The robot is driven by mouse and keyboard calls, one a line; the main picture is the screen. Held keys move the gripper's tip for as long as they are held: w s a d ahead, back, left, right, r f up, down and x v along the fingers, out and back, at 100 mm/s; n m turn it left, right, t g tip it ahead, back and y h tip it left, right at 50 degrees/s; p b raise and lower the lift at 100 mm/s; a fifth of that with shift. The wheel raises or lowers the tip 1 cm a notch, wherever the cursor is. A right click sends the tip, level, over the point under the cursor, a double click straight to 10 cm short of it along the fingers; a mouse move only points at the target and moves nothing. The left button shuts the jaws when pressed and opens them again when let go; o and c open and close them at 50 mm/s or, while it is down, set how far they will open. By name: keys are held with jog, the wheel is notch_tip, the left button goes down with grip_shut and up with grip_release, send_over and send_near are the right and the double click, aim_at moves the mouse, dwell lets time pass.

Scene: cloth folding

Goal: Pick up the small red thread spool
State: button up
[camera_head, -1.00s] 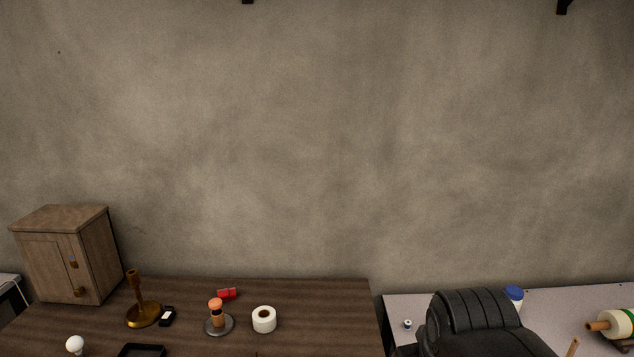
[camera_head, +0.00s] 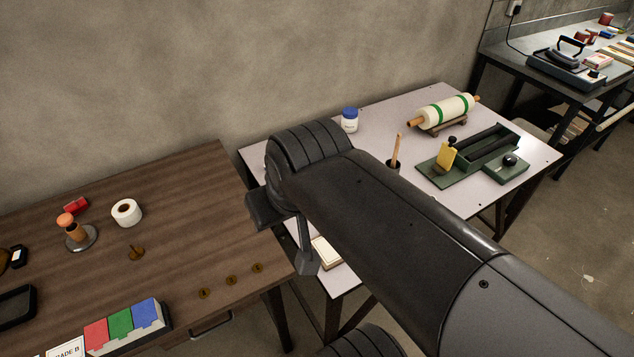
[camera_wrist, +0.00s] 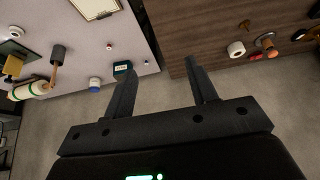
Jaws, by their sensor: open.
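A tiny red item (camera_wrist: 109,46) lies on the pale table in the wrist view. It may be the red thread spool, but it is too small to be sure. The head view does not show it clearly; my arm covers part of that table. A larger red piece (camera_head: 76,206) lies on the brown table, also seen in the wrist view (camera_wrist: 256,57). My gripper (camera_wrist: 158,66) is open and empty, pointing down over the gap between the two tables. The tiny red item is left of its left finger in the wrist view.
The pale table (camera_head: 385,120) holds a blue-capped jar (camera_head: 349,120), a rolling pin (camera_head: 445,111) and a green device (camera_head: 440,180). A dark teal box (camera_wrist: 122,68) is by the left finger. The brown table (camera_head: 180,190) holds a white tape roll (camera_head: 126,212) and a stamp (camera_head: 75,232).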

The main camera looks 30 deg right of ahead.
jog(key=shift+c, duration=0.3)
jog(key=w+d+f+g, duration=0.1)
jog(key=w+d+f, duration=0.1)
jog(key=w+d, duration=0.35)
jog(key=w+d+f+g, duration=0.1)
jog(key=w+d+f, duration=0.1)
jog(key=w, duration=0.7)
jog(key=w+d+f+g, duration=0.1)
jog(key=w+d+f, duration=0.1)
jog(key=w+d, duration=0.35)
jog(key=w+d+f+g, duration=0.1)
jog(key=w+d+f, duration=0.2)
jog(key=f, duration=0.5)
jog(key=w+d+f, duration=0.4)
jog(key=d+f, duration=0.2)
jog(key=f, duration=0.3)
jog(key=w+d+f+g, duration=0.1)
jog(key=w+d+f, duration=0.3)
jog(key=f, duration=0.4)
jog(key=shift+w+d+f+g, duration=0.2)
jog(key=shift+w+d+g, duration=0.05)
jog(key=shift+d+g, duration=0.1)
jog(key=shift+s+d+f, duration=0.15)
jog(key=shift+d+f, duration=0.05)
jog(key=shift+f, duration=1.1)
jog(key=shift+s+d+f, duration=0.1)
jog(key=shift+d+f, duration=0.1)
jog(key=shift+f, duration=1.1)
grip_shut()
